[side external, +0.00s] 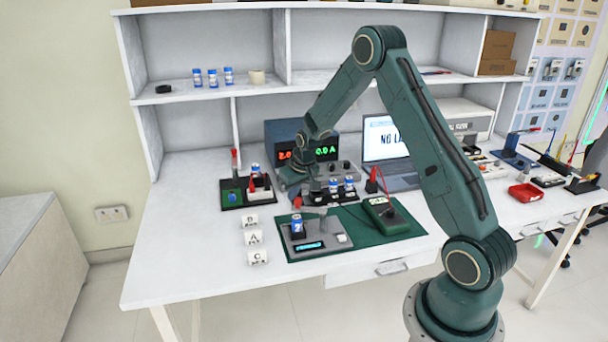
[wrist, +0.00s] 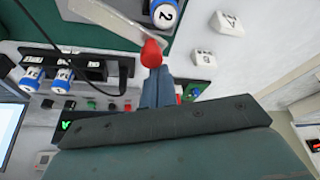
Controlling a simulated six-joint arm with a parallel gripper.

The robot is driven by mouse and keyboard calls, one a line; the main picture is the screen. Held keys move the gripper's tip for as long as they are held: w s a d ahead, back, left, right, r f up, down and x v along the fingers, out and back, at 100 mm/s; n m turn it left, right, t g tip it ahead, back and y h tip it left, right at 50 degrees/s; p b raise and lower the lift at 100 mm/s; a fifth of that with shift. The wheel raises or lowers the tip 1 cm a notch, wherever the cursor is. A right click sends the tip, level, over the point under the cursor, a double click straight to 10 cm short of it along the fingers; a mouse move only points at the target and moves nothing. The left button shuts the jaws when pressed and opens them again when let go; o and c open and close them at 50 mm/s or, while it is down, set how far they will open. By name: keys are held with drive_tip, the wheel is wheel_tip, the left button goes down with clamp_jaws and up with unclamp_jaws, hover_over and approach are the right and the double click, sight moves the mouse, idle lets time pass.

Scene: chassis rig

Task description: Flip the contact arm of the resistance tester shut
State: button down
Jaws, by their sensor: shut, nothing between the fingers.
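The resistance tester (side external: 331,246) is a grey unit with a lit display on the green mat. A blue and white cell marked 2 (side external: 297,228) stands upright in it and shows at the top of the wrist view (wrist: 165,14). The tester's pale contact arm (wrist: 112,18) ends in a red knob (wrist: 151,53). In the side view the red knob (side external: 297,202) is above the cell, and the contact arm looks raised. My gripper (wrist: 157,74) is shut and empty, its fingertips right at the knob. I cannot tell whether they touch it.
A green meter (side external: 382,210) stands right of the tester. White tags (side external: 254,238) lie to its left. A rack of cells (side external: 335,188), a power supply (side external: 285,136) and a laptop (side external: 385,135) stand behind. The table's front left is clear.

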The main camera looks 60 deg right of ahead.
drive_tip(key=shift+s+a+n+y, duration=0.35)
drive_tip(key=shift+a+n, duration=0.3)
drive_tip(key=shift+n, duration=0.25)
drive_tip(key=shift+w, duration=0.1)
drive_tip(key=shift+d, duration=0.15)
drive_tip(key=shift+s+d, duration=0.45)
drive_tip(key=shift+s, duration=0.2)
drive_tip(key=shift+s+f, duration=0.1)
wheel_tip(320, 180, up, 10)
drive_tip(key=w, duration=0.1)
idle(0.6)
